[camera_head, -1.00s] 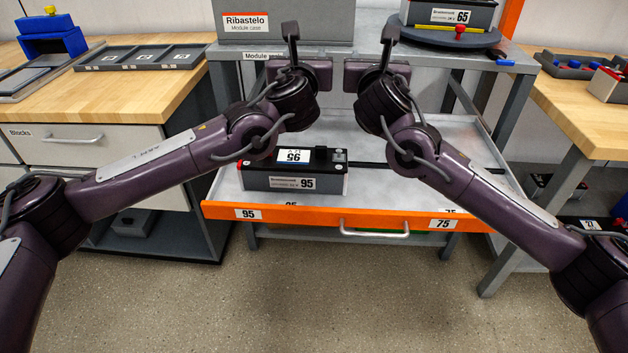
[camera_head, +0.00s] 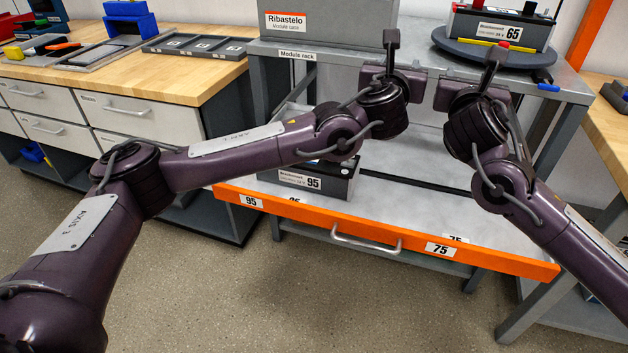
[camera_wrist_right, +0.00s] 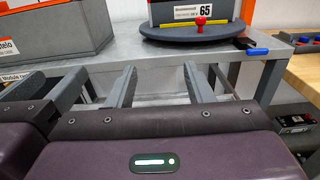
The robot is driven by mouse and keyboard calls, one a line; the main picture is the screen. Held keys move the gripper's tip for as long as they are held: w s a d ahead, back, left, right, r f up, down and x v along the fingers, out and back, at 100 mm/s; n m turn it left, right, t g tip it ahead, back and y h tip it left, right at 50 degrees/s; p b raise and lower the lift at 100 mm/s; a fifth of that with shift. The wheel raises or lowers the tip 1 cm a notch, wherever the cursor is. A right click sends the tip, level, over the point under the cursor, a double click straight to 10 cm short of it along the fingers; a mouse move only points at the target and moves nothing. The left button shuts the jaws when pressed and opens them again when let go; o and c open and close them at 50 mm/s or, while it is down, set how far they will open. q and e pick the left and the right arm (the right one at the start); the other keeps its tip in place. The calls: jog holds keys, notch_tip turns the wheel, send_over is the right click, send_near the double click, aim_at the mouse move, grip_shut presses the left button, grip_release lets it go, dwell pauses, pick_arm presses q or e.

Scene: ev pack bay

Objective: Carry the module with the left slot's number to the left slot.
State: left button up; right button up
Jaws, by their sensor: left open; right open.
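A dark module with a grey front marked 95 (camera_head: 313,182) sits in the left part of the orange-fronted tray (camera_head: 345,230), behind the front label 95 (camera_head: 250,201). My left forearm hides its top. The tray's right label reads 75 (camera_head: 440,249), and the surface behind it looks empty where visible. Another module, marked 65 (camera_head: 512,32), stands on a round dark turntable (camera_head: 470,48) on the rack top; it also shows in the right wrist view (camera_wrist_right: 180,12). My left gripper (camera_head: 392,60) and right gripper (camera_head: 488,75) are open, empty and raised above the tray.
The grey Ribastelo module case (camera_head: 345,20) stands on the rack top, left of the turntable. A wooden bench (camera_head: 160,80) with a grey compartment tray (camera_head: 200,46) is at left. Another wooden bench (camera_head: 606,125) is at right. Floor before the rack is clear.

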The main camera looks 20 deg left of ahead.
jog(key=s, duration=1)
jog(key=shift+s+a, duration=0.4)
jog(key=shift+f, duration=0.1)
